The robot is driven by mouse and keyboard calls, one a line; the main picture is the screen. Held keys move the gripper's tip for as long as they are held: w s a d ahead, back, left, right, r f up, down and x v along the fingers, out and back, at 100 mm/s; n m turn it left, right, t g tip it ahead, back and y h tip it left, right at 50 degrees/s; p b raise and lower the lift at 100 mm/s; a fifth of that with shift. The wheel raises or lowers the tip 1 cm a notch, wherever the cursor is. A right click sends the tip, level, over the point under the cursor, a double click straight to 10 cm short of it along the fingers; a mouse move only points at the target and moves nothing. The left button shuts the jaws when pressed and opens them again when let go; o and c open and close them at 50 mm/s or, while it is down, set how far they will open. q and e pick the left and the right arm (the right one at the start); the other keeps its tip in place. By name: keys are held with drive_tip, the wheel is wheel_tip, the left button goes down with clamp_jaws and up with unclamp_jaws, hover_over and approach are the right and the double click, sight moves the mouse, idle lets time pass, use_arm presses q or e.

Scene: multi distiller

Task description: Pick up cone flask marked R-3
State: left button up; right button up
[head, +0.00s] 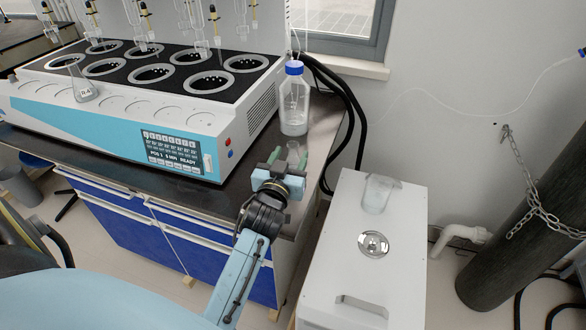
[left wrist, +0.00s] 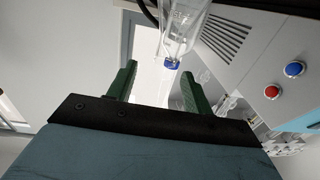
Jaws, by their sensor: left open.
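A cone flask (head: 84,88) with a small white label stands on the left of the distiller's front ledge; its label is too small to read surely. My left gripper (head: 290,157) is at the bench's right end, in front of a clear bottle with a blue cap (head: 294,105). Its green fingers are spread apart, seen in the left wrist view (left wrist: 158,88). Clear glass with faint markings (left wrist: 185,30) shows beyond the fingers there, with a blue cap (left wrist: 172,64). My right gripper is out of view.
The distiller (head: 105,118) with round heating wells fills the left of the bench (head: 225,178). A white cabinet (head: 340,240) with a glass beaker (head: 380,193) on top stands right of my arm. Black hoses and a chained dark cylinder (head: 520,215) are farther right.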

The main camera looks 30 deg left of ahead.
sight(291, 150)
use_arm(q)
drive_tip(key=x, duration=0.3)
drive_tip(key=b+x, duration=0.1)
drive_tip(key=x, duration=0.1)
drive_tip(key=shift+w+a+f, duration=0.15)
drive_tip(key=shift+a+f, duration=0.25)
drive_tip(key=shift+c, duration=0.3)
clamp_jaws()
